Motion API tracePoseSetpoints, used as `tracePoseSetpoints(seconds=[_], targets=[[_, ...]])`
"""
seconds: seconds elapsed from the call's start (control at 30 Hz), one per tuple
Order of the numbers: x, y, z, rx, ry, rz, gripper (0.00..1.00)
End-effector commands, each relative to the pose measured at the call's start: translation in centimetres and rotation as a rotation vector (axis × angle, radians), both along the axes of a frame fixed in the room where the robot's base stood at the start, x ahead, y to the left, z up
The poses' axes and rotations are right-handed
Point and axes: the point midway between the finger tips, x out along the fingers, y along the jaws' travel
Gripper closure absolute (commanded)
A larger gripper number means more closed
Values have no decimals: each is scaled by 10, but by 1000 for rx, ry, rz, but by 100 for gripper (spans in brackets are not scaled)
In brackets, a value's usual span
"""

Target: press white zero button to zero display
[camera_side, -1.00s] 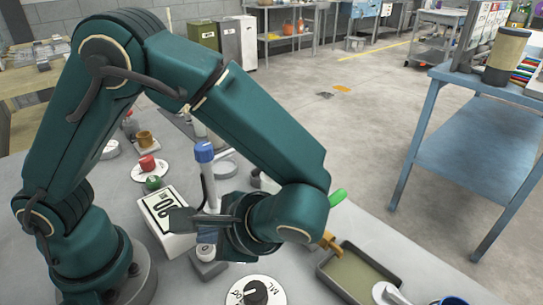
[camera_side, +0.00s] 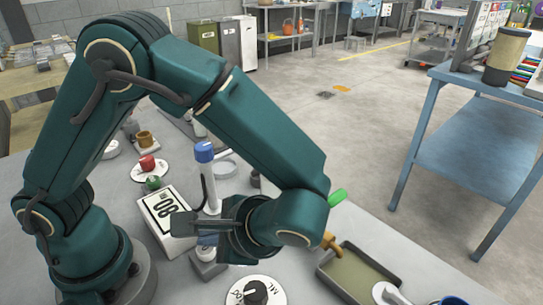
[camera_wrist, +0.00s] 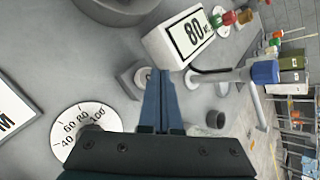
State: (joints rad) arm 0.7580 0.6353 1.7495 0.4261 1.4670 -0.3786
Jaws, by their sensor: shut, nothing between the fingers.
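The display (camera_side: 163,212) is a white box with dark digits; in the wrist view the same display (camera_wrist: 190,33) reads 80. The white zero button (camera_side: 206,252) sits on a small grey block just in front of the display. In the wrist view the button (camera_wrist: 143,76) shows beside my fingertips and is partly hidden by them.
A blue-capped post (camera_side: 206,175) stands close behind my gripper. A white dial (camera_side: 256,293) with a black knob lies at the front. Red (camera_side: 147,162) and green (camera_side: 153,183) knobs stand left of the post. A shallow tray (camera_side: 358,273) lies to the right.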

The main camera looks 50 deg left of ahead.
Motion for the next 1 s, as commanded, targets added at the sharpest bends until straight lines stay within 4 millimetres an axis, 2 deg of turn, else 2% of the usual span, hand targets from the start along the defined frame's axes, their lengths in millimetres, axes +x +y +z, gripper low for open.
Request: tracePoseSetpoints(seconds=[1.0], targets=[[0, 0, -9, 1, 1, -1, 100]])
